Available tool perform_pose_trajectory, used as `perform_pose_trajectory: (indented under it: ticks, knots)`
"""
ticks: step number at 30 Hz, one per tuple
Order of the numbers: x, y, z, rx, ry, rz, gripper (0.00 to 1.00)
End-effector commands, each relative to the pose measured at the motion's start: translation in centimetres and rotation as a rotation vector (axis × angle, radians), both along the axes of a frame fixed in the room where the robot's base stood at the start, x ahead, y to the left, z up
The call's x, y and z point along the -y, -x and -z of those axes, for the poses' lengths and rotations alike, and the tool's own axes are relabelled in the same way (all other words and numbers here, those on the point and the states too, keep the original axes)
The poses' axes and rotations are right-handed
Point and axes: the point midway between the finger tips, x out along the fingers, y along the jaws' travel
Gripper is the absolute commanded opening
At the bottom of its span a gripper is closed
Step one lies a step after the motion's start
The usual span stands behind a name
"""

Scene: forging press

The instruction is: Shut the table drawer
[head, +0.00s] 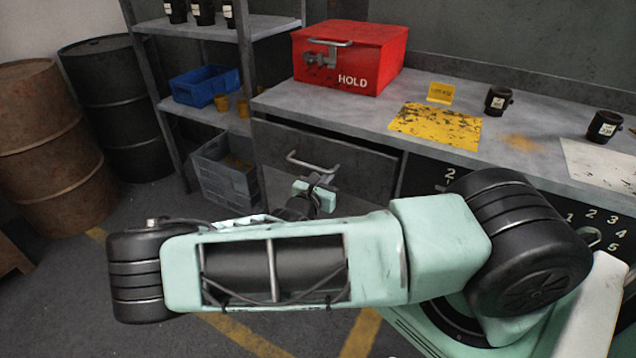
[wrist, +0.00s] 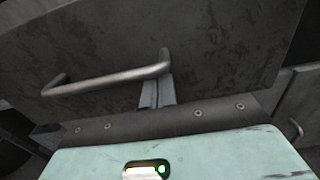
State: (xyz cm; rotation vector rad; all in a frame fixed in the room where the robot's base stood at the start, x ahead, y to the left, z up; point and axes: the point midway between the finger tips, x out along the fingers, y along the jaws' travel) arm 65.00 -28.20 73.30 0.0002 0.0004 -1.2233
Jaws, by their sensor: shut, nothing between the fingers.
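The table drawer (head: 345,160) is the dark grey front under the left part of the workbench. Its front seems to stand out a little from the bench, with a dark gap at its upper right. A metal bar handle (head: 305,163) is fixed on it. The handle (wrist: 105,82) and scratched drawer front (wrist: 215,50) fill the wrist view. My gripper (head: 322,181) is at the drawer front, just below the handle's right end. Its shut, empty fingers (wrist: 157,92) reach up to that end; I cannot tell if they touch the front.
A shelf with a blue bin (head: 205,86), a grey crate (head: 225,175) and barrels (head: 55,145) stand left. Floor in front is open.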

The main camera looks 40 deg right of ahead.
Motion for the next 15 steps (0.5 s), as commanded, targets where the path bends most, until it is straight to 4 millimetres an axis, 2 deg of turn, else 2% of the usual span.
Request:
perform_pose_trajectory:
  ticks: [1, 6, 15]
  knots:
    - [1.1, -0.3, -0.4, -0.003, 0.004, 0.002, 0.00]
    - [3.4, -1.2, -0.3, -0.001, 0.003, 0.001, 0.00]
    - [5.2, -1.9, 0.0, -0.001, 0.001, -0.001, 0.00]
